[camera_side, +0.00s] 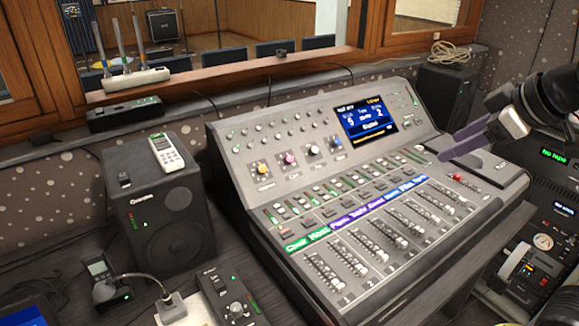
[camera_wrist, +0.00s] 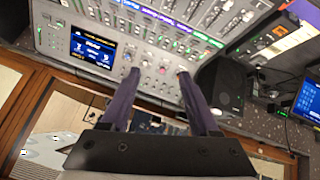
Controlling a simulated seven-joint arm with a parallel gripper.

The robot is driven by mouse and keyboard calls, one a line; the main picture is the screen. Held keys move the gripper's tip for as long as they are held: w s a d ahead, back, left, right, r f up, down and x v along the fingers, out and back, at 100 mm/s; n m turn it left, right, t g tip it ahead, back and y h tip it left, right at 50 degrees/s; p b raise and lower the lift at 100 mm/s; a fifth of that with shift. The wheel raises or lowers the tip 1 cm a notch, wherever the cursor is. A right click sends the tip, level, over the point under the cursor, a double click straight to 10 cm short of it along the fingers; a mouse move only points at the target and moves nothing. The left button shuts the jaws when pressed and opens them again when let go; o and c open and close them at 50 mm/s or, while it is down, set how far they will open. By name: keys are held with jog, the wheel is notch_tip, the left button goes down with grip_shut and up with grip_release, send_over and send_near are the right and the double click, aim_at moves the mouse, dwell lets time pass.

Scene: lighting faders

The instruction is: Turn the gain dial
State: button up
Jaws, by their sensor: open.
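The mixing console (camera_side: 225,150) has a row of coloured dials on its upper panel, left of the screen. From left to right they are a yellow dial (camera_side: 262,168), a pink dial (camera_side: 289,158), a white dial (camera_side: 313,150) and a blue dial (camera_side: 337,142). Their labels are too small to read, so I cannot tell which is the gain dial. My gripper (camera_side: 449,146), with purple fingers, is open and empty above the console's right side, apart from the dials. In the wrist view, my gripper (camera_wrist: 159,72) shows its fingers spread, with the pink dial (camera_wrist: 162,70) appearing between the tips.
The lit screen (camera_side: 366,117) lies between the dials and my gripper. Rows of faders (camera_side: 380,235) fill the lower panel. A speaker (camera_side: 163,208) with a white remote (camera_side: 167,152) stands at the left; another speaker (camera_side: 445,95) is behind right. Air above the console is clear.

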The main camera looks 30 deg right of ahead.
jog(key=w+r+n, duration=0.3)
jog(key=w+r, duration=0.1)
jog(key=w, duration=1.1)
jog(key=n+g, duration=0.1)
jog(key=n, duration=0.2)
send_over(289, 158)
jog(key=s+a, duration=0.2)
jog(key=s, duration=0.6)
notch_tip(289, 158, down, 16)
jog(key=shift+h, duration=0.3)
jog(key=x, duration=1.3)
jog(key=shift+s+d+f, duration=0.1)
jog(key=shift+d+f, duration=0.05)
jog(key=shift+d, duration=0.05)
grip_shut()
